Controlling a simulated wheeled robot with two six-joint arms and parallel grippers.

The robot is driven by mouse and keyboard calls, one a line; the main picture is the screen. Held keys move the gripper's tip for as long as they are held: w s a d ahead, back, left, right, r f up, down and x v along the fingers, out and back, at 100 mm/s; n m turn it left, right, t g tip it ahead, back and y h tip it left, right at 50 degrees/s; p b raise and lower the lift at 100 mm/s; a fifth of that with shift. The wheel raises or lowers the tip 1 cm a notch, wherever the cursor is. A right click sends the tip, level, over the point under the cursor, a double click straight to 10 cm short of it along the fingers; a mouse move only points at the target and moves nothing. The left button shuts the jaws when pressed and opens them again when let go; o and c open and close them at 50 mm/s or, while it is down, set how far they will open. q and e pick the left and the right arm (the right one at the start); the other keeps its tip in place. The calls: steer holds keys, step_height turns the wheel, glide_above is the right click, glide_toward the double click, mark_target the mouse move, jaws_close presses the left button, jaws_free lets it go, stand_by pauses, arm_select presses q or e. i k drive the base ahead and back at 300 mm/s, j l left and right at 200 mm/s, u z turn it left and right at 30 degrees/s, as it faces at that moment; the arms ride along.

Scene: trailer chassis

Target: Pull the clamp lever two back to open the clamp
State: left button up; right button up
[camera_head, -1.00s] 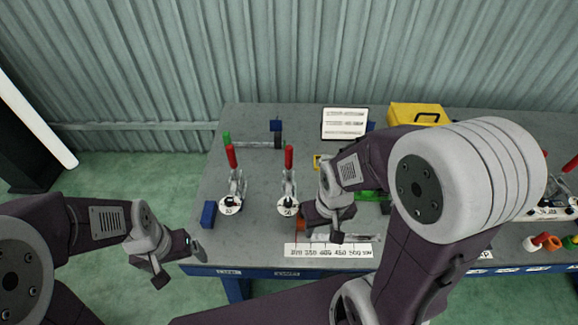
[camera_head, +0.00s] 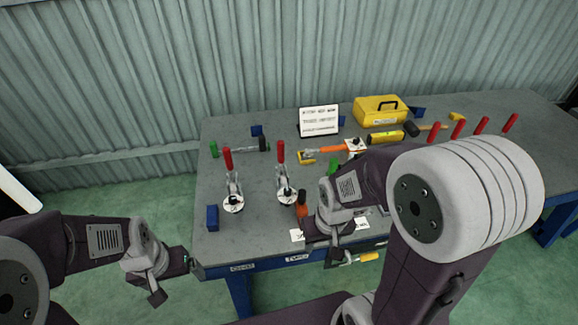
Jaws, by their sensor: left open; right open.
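Two toggle clamps with upright red levers stand on the left part of the table. The left lever (camera_head: 228,159) rises from a clamp on a round white disc (camera_head: 234,204). The other lever (camera_head: 281,152) rises from a clamp on a second disc (camera_head: 287,196). I cannot read which is number two. My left gripper (camera_head: 176,284) is open and empty, off the table's front left corner, apart from both clamps. My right gripper (camera_head: 322,249) is open near the front edge, right of the second clamp and apart from its lever. Part of its jaws is hidden.
An orange-red handled tool (camera_head: 302,208) stands close to my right gripper. A blue block (camera_head: 212,218) is at the front left of the table (camera_head: 258,230). A yellow toolbox (camera_head: 381,110) and white sign (camera_head: 319,121) stand behind.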

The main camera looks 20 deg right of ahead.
mark_target(281, 143)
steer(key=i+j+z, duration=0.15)
steer(key=j+z, duration=0.25)
steer(key=j, duration=0.35)
steer(key=j+z, duration=0.35)
steer(key=j, duration=0.4)
steer(key=j+z, duration=0.4)
steer(key=j, duration=0.4)
steer(key=i+j+z, duration=0.25)
steer(key=j+z, duration=0.15)
steer(key=j, duration=0.4)
steer(key=i+j+z, duration=0.15)
steer(key=j+z, duration=0.25)
steer(key=j, duration=0.45)
steer(key=j+z, duration=0.4)
steer(key=j, duration=0.5)
steer(key=i+j+z, duration=0.75)
